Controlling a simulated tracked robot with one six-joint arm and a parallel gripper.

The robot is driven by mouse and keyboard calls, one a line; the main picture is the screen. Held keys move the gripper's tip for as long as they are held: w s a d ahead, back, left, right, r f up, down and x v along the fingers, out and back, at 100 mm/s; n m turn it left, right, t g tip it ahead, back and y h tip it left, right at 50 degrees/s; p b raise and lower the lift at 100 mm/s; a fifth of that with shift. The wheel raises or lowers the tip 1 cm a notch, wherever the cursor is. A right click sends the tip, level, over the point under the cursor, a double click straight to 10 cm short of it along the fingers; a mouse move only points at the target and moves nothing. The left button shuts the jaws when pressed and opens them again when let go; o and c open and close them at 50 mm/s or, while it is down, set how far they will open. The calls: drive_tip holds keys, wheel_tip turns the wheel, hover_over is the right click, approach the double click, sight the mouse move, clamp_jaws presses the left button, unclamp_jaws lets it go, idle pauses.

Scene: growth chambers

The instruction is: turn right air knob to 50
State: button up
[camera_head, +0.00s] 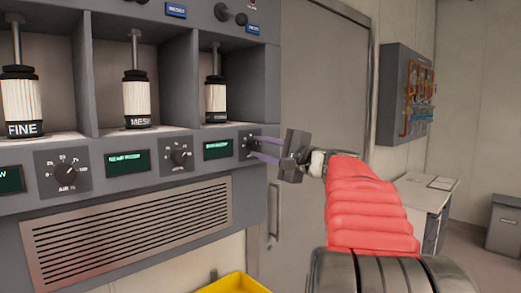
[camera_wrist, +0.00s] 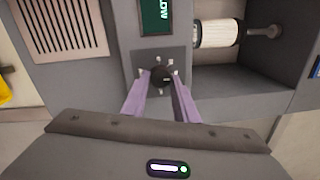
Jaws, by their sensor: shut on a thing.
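The right air knob (camera_wrist: 161,75) is a round black dial on a dark square plate with pale marks around it. In the wrist view it sits between the purple fingers of my gripper (camera_wrist: 160,86), which are shut on it. In the head view my gripper (camera_head: 256,148) reaches the right end of the panel, and its fingers hide most of the knob. The mark that the knob points to cannot be read. A green display (camera_head: 219,149) is just left of it; its text is too small to read.
The middle knob (camera_head: 180,156) and the left knob (camera_head: 69,173) are on the same panel. Bays above hold white cylinders, such as the one labelled FINE (camera_head: 20,103). A vent grille (camera_head: 130,235) is below, with a yellow bin (camera_head: 235,284) at the bottom. A door (camera_head: 318,80) stands right.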

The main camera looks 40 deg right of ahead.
drive_tip(key=shift+w+a+f, duration=0.1)
drive_tip(key=shift+a+f, duration=0.05)
drive_tip(key=o, duration=1.1)
drive_tip(key=shift+c, duration=0.2)
drive_tip(key=shift+s, duration=0.2)
drive_tip(key=s, duration=1.3)
drive_tip(key=shift+s+d+f, duration=0.25)
drive_tip(key=shift+f, duration=0.1)
